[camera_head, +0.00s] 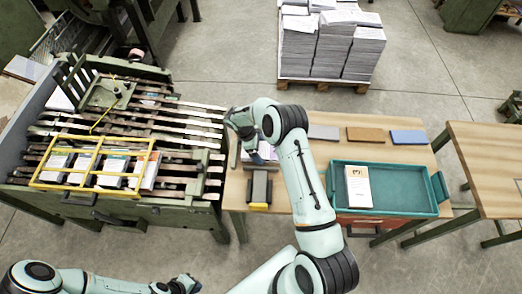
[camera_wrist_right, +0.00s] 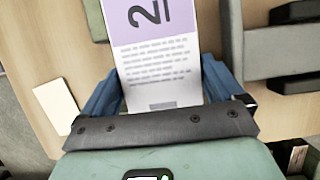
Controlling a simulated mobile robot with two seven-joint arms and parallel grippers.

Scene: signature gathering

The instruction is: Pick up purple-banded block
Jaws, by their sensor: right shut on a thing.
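The purple-banded block (camera_wrist_right: 158,60) is white with a purple top band and a black 2. In the right wrist view it lies between the two blue fingers of my right gripper (camera_wrist_right: 162,82), which is shut on it. In the head view my right gripper (camera_head: 258,152) is over the left part of the wooden table, mostly hidden behind my right arm. Whether the block touches the table is unclear. My left gripper (camera_head: 183,285) is low at the bottom edge of the head view, away from the block; its fingers are too small to read.
A teal tray (camera_head: 408,207) on the wooden table (camera_head: 330,152) holds a block marked 3 (camera_head: 358,186). Several flat coloured pieces line the table's back. A dark stand (camera_head: 259,187) sits near the front. A green slatted machine (camera_head: 185,140) with a yellow frame (camera_head: 95,155) stands left.

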